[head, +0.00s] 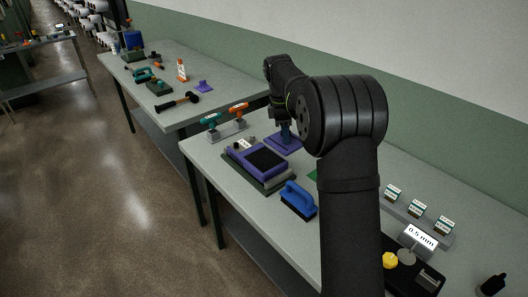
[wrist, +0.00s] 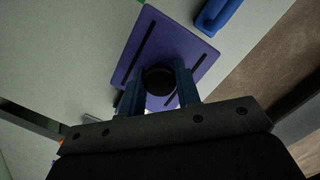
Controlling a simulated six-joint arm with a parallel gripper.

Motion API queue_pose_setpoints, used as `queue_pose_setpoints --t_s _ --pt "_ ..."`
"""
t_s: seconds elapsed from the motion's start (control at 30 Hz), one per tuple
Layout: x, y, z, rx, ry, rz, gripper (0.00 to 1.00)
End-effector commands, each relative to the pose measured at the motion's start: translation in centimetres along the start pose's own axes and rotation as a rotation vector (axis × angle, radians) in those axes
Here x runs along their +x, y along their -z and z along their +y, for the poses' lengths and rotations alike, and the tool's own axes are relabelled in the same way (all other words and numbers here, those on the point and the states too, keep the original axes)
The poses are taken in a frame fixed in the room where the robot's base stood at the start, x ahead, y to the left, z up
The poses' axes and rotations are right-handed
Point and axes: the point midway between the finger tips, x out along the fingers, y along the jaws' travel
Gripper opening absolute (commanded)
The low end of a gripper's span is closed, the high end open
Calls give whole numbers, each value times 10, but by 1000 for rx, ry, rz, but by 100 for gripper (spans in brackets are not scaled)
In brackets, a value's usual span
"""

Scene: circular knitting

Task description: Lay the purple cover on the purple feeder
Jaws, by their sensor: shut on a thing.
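The purple cover (head: 279,148) is a flat plate just behind the feeder in the head view. In the wrist view the cover (wrist: 190,48) shows two dark slots and a round black knob (wrist: 159,80). My gripper (wrist: 160,88) has its blue fingers on either side of this knob, shut on it. In the head view my gripper (head: 286,132) is partly hidden by my arm.
A blue-handled brush (head: 298,199) lies right in front of the feeder. A rack with teal and orange tools (head: 228,129) stands to its left. Labelled blocks (head: 416,210) and a 0.5 mm sign (head: 420,237) are at the right. A second table (head: 160,65) holds several tools.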

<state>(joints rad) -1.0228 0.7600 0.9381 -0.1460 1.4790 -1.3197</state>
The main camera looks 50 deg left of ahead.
Motion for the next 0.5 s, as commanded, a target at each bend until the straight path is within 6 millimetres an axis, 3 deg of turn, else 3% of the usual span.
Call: queue_pose_setpoints --t_s 0.1,0.23,0.5 --pt "14 31 8 -3 1 0 7" --pt "26 58 15 -1 1 0 7" --pt "36 78 21 3 0 0 7"
